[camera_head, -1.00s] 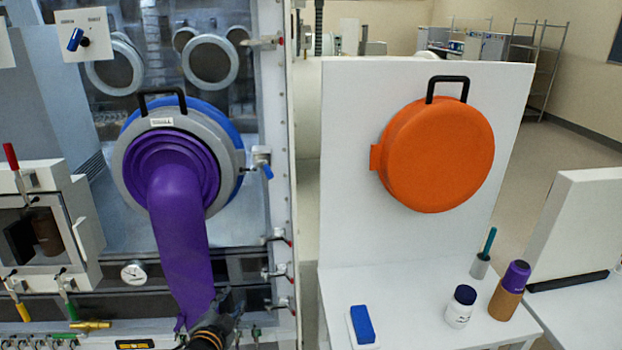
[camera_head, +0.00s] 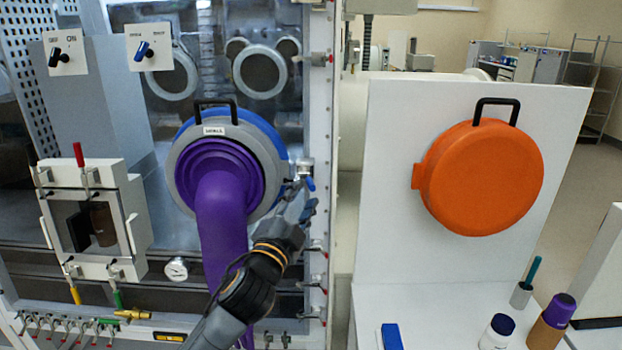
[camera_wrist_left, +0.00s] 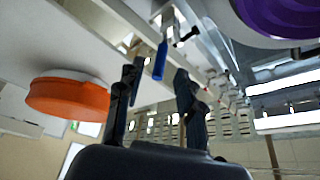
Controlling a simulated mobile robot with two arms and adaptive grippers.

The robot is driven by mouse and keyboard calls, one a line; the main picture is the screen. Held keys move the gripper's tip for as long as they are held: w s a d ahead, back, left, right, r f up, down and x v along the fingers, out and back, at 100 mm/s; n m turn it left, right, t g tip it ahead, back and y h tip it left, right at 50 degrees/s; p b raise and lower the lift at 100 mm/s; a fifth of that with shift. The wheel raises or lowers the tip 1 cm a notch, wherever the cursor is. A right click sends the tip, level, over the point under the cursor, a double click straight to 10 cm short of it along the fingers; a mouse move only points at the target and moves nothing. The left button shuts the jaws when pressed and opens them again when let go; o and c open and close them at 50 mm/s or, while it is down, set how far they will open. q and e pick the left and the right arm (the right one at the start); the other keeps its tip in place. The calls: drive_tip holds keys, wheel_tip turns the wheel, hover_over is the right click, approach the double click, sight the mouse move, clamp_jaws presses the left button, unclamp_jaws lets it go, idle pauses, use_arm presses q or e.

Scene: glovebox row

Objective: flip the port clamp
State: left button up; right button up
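The port clamp (camera_head: 304,168) is a small metal fitting at the right edge of the glove port ring. Its blue lever (camera_head: 310,184) points down and to the right. My left gripper (camera_head: 303,201) is just below the lever in the head view, with its forearm rising from the bottom. In the left wrist view the blue lever (camera_wrist_left: 160,60) appears between the spread fingers of the left gripper (camera_wrist_left: 157,78), beyond the tips. The fingers are open and empty; contact with the lever is not visible. My right gripper is not in view.
The grey port ring (camera_head: 277,178) holds a purple glove (camera_head: 221,215) hanging behind my left forearm. A frame with more small clamps runs down beside the arm. An orange round cover (camera_head: 482,178) is on the white panel (camera_head: 380,150) at right.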

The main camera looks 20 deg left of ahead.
sight(311, 181)
use_arm(q)
drive_tip(key=p+x, duration=0.1)
drive_tip(key=x, duration=0.4)
clamp_jaws()
